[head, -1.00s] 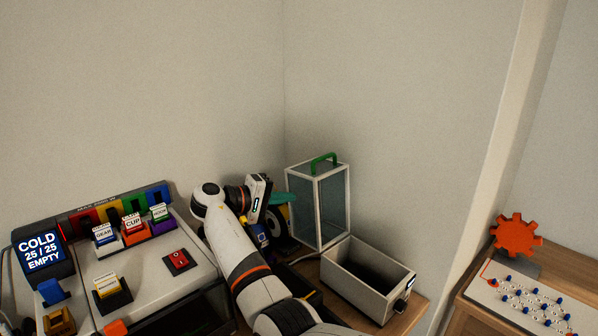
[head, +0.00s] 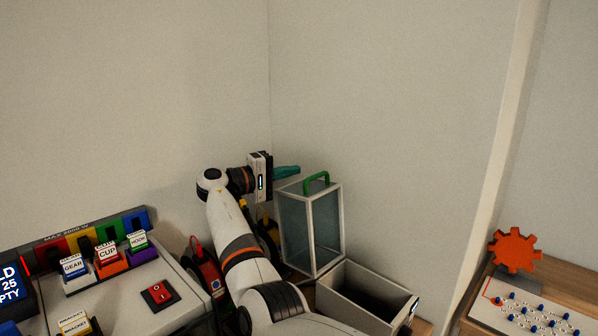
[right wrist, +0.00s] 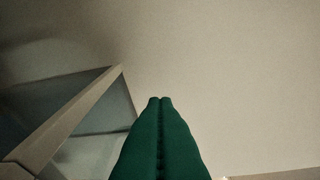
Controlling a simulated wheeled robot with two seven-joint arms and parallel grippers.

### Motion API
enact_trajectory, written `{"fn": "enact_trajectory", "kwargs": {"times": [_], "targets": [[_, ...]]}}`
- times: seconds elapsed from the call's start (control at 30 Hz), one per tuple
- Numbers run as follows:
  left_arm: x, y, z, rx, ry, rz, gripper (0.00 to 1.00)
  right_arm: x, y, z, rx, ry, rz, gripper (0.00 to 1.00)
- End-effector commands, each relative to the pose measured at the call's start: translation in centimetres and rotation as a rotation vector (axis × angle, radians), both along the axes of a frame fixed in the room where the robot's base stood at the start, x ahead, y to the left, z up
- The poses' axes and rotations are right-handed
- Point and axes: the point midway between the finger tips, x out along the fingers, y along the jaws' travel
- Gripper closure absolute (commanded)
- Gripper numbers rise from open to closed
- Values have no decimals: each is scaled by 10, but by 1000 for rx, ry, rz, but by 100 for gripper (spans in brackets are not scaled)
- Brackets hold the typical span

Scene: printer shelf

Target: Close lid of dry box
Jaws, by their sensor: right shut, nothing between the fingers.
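The dry box (head: 345,303) is a white open-topped box with a dark inside, on the wooden surface at lower centre. Its lid (head: 312,228), clear panes in a white frame with a green handle (head: 316,182) on top, stands upright at the box's back left side, so the box is open. My right gripper (head: 287,171) has teal fingers, shut and empty, just left of and slightly above the handle, apart from it as far as I can tell. In the right wrist view the shut fingers (right wrist: 161,135) point forward, and the lid's framed pane (right wrist: 75,115) is at left. My left gripper is out of view.
A grey machine (head: 125,285) with coloured slots and a red switch stands at left. A red tool-like object (head: 207,270) is beside my right arm. Walls close in behind the lid. An orange gear (head: 514,250) stands on another table at right.

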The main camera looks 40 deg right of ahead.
Motion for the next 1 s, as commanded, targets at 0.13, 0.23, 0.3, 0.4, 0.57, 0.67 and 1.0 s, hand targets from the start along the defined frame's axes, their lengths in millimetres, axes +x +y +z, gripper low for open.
{"fn": "enact_trajectory", "kwargs": {"times": [0.13, 0.23, 0.3, 0.4, 0.57, 0.67, 1.0], "targets": [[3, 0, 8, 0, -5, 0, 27, -15, 2, -1, 1, -1, 1, 100], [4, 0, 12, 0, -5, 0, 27, -24, 1, -1, 1, -1, 2, 100], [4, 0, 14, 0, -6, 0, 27, -29, 1, -2, 2, 0, 2, 100], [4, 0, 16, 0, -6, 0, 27, -35, 1, -2, 1, -1, 2, 100], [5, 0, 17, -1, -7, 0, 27, -39, 0, -3, 1, 1, 1, 100], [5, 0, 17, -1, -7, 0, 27, -39, 0, -3, 1, 1, 1, 100], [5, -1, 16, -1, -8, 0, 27, -41, -3, -2, 2, -12, 1, 100]]}}
